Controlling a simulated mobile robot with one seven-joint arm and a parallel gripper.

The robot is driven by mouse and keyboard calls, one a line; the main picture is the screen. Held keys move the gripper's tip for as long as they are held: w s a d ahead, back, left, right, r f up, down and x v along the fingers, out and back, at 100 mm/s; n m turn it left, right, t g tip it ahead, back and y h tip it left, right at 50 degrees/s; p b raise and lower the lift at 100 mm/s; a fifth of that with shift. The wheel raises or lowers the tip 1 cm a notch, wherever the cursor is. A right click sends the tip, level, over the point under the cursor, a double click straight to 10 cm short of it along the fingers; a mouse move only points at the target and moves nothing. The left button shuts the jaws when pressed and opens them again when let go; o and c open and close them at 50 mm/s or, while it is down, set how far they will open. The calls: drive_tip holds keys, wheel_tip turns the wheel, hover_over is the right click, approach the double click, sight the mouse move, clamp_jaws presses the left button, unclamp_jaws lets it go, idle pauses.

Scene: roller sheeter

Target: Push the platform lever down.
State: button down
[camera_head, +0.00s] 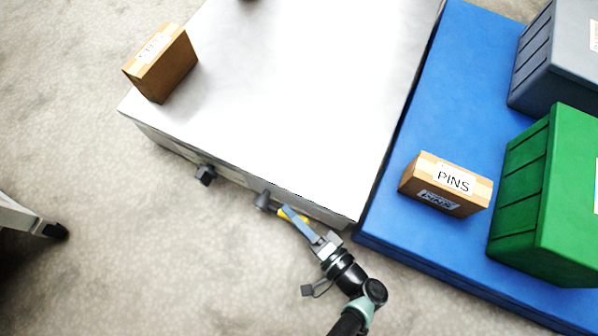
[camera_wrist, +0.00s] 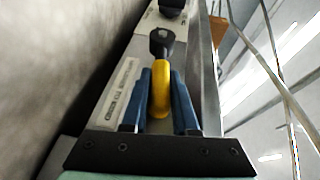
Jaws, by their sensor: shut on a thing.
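The platform lever (camera_wrist: 160,92) has a yellow shaft and a dark knob on the front side of the white-topped machine. In the head view, a little of its yellow part (camera_head: 287,214) shows at the machine's front edge. My gripper (camera_head: 292,216) reaches up to it from the lower right. In the wrist view, the blue fingers of my gripper (camera_wrist: 161,95) are on both sides of the yellow shaft and shut on it. The dark knob (camera_wrist: 162,42) sticks out beyond the fingertips. A label plate with small, unreadable print (camera_wrist: 123,92) lies to the left of the lever.
A second dark knob (camera_head: 205,174) is farther left on the same front side. A cardboard box (camera_head: 172,70) stands on the machine's white top (camera_head: 290,90). A blue platform (camera_head: 430,110) at right carries a PINS box (camera_head: 440,200) and a green bin (camera_head: 530,210). Floor in front is clear.

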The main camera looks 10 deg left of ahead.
drive_tip(key=shift+f+t+y, duration=0.4)
drive_tip(key=shift+f, duration=0.05)
drive_tip(key=shift+f+m+y, duration=0.15)
drive_tip(key=shift+m+y, duration=0.15)
drive_tip(key=c, duration=0.7)
unclamp_jaws()
